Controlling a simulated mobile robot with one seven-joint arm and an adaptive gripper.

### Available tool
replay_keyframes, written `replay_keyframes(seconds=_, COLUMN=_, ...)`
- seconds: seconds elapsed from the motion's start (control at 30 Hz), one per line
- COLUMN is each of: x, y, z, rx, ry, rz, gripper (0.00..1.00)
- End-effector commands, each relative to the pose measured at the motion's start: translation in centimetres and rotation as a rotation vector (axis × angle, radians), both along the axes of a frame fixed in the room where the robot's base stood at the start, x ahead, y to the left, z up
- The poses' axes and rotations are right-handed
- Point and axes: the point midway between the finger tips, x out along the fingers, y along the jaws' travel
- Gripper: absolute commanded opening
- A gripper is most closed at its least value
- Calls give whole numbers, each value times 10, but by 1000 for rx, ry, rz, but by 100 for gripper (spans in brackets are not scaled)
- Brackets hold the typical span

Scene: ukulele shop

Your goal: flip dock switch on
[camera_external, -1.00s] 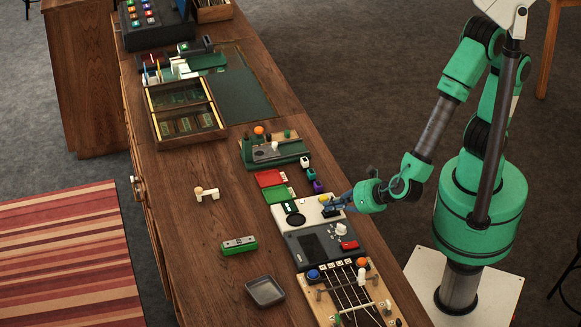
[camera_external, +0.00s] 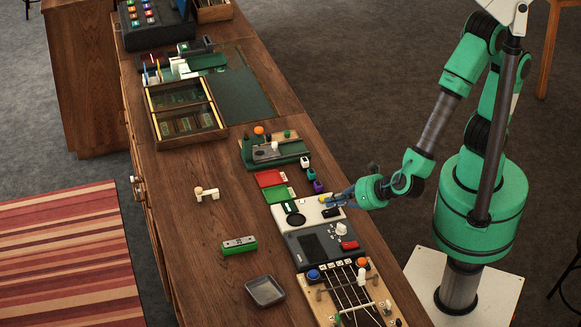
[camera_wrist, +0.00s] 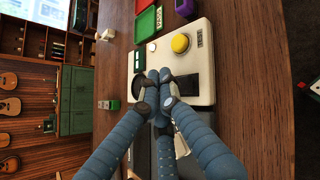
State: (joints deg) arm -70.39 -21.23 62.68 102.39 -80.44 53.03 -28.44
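A white dock panel (camera_external: 309,216) lies on the bench and also shows in the wrist view (camera_wrist: 205,62). It bears a round yellow button (camera_wrist: 180,43), a dark rectangular switch (camera_wrist: 189,85) and a round black pad (camera_wrist: 138,86). The switch also shows in the external view (camera_external: 331,213); its on or off position is unclear. My gripper (camera_wrist: 159,76) is over the panel, its blue fingertips together with nothing visible between them. In the wrist view the fingertips overlap the space between the pad and the switch. Contact cannot be told.
A grey unit with a screen (camera_external: 314,246), a white knob (camera_external: 341,229) and a red part (camera_external: 349,245) adjoins the panel. Red (camera_external: 269,178) and green (camera_external: 279,193) trays lie behind it. A stringed board (camera_external: 345,298) stands in front. The bench's left side has free room.

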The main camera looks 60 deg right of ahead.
Motion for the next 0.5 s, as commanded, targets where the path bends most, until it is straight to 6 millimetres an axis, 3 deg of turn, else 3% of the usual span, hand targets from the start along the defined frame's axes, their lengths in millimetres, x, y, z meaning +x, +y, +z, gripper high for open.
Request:
replay_keyframes(seconds=0.27, x=0, y=0, z=0, rx=0, ry=0, rz=0, gripper=0)
replay_keyframes(seconds=0.5, x=-2, y=-2, z=12, rx=1, ry=0, rz=0, gripper=0)
